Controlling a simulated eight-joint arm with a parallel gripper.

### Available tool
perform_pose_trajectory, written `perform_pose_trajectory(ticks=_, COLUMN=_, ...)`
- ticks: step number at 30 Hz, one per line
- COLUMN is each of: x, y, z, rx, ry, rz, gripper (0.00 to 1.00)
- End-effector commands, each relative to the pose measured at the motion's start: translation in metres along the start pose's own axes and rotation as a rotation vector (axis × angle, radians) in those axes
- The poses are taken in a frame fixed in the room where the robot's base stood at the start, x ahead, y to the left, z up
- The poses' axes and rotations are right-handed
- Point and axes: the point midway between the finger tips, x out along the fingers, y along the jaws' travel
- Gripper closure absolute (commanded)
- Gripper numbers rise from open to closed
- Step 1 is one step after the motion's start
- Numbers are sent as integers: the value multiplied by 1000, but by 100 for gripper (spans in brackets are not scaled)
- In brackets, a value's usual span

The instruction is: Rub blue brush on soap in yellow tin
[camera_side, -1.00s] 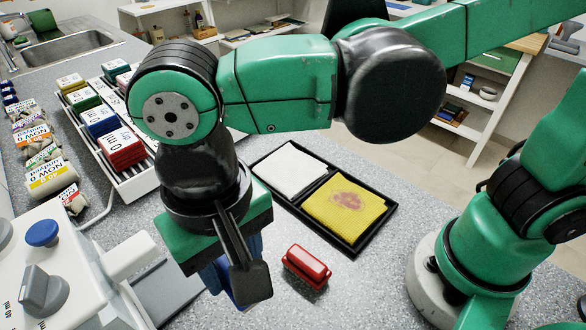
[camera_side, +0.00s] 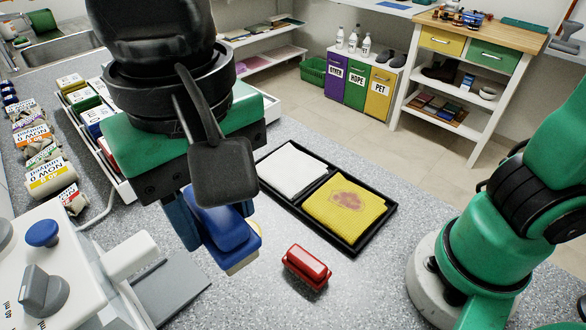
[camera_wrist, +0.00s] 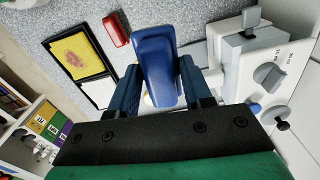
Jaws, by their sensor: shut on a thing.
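A blue brush (camera_side: 226,228) with a pale underside is held between the fingers of my gripper (camera_side: 212,222), above the grey counter. In the wrist view the blue brush (camera_wrist: 155,62) lies between the two dark blue fingers of my gripper (camera_wrist: 160,82), which are shut on it.
A red brush-like block (camera_side: 307,266) lies on the counter, right of the blue brush. Behind it a black tray (camera_side: 349,252) holds a white cloth (camera_side: 291,168) and a stained yellow cloth (camera_side: 345,208). A white machine (camera_side: 60,270) stands at left. Bare counter lies around the red block.

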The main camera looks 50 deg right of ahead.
Motion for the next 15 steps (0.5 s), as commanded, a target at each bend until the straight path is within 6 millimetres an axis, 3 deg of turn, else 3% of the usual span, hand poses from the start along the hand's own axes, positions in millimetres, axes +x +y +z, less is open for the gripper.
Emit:
perform_pose_trajectory(ticks=5, x=2, y=-1, z=-8, rx=28, ry=0, rz=0, gripper=98)
perform_pose_trajectory(ticks=8, x=8, y=-3, z=-30, rx=102, ry=0, rz=0, gripper=98)
perform_pose_trajectory(ticks=15, x=44, y=9, z=-126, rx=419, ry=0, rz=0, gripper=98)
